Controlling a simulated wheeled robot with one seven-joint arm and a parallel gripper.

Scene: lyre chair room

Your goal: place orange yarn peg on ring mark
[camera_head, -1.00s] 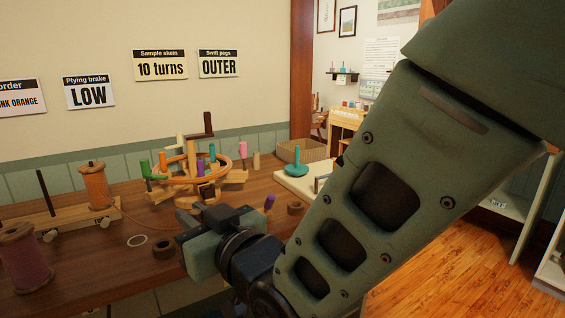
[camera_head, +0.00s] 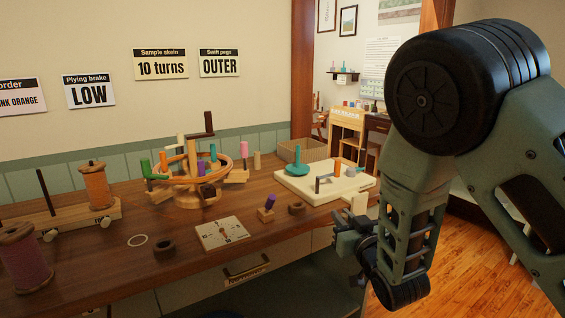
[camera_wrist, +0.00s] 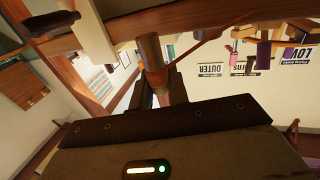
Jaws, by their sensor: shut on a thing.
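My gripper (camera_head: 352,226) is at the right front edge of the table in the head view, its fingers partly hidden. In the wrist view, the gripper (camera_wrist: 160,90) is shut on a brownish-orange cylindrical peg (camera_wrist: 151,52), which looks dark in the shade; I take it for the orange yarn peg.
A wooden swift (camera_head: 190,192) with coloured pegs stands mid-table. A cream board (camera_head: 298,181) holds a teal peg. Spools (camera_head: 24,262) stand at left.

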